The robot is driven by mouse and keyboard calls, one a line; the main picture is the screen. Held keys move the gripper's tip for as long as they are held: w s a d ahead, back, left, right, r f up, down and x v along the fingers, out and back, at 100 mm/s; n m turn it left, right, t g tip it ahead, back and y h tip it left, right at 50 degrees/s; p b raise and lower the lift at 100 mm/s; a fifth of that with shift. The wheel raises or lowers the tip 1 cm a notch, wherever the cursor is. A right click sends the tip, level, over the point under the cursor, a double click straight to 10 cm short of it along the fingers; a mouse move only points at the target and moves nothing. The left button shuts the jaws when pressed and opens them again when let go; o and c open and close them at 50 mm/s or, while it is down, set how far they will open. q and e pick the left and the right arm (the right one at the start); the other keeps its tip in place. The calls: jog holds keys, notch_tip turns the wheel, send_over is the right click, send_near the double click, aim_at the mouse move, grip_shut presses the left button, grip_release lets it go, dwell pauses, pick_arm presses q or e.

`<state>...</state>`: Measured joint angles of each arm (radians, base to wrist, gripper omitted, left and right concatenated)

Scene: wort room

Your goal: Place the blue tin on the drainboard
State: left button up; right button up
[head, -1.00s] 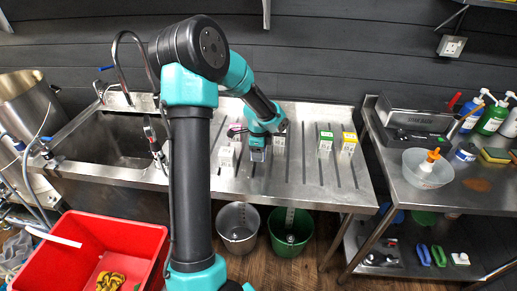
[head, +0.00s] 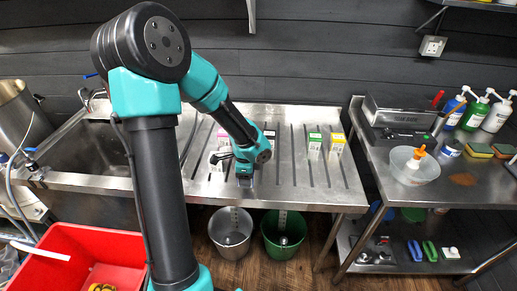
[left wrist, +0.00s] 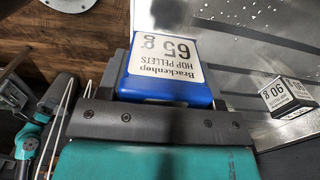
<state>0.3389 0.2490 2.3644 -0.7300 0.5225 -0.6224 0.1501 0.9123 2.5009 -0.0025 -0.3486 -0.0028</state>
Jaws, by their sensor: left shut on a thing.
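The blue tin (left wrist: 165,85), with a white label reading Brackenhop hop pellets 65 g, is between the jaws of my left gripper in the left wrist view. My left gripper (head: 245,178) is shut on it, over the front part of the steel drainboard (head: 290,194) in the head view. The tin is mostly hidden there by the gripper. I cannot tell whether its base touches the board. My right gripper is not in view.
Small boxes stand on the drainboard: a green-topped one (head: 314,143), a yellow-topped one (head: 337,143), and white ones left of and behind my gripper. A 90 g box (left wrist: 284,97) shows in the wrist view. The board's front right is clear. The sink (head: 90,155) lies left.

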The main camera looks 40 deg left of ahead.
pick_arm(q)
jog(key=s+d, duration=0.1)
jog(key=s, duration=0.1)
jog(key=s+d, duration=0.1)
jog(key=d, duration=0.1)
jog(key=shift+s, duration=0.4)
jog(key=w+a, duration=0.3)
jog(key=w+a+f, duration=0.1)
jog(key=w+a, duration=0.2)
jog(key=a, duration=0.1)
jog(key=w+a, duration=0.4)
jog(key=shift+a+f, duration=0.2)
jog(key=shift+a, duration=0.05)
jog(key=shift+w+a+f, duration=0.1)
jog(key=shift+w+a, duration=0.2)
jog(key=shift+a, duration=0.05)
jog(key=shift+f, duration=1.75)
jog(key=shift+f, duration=0.1)
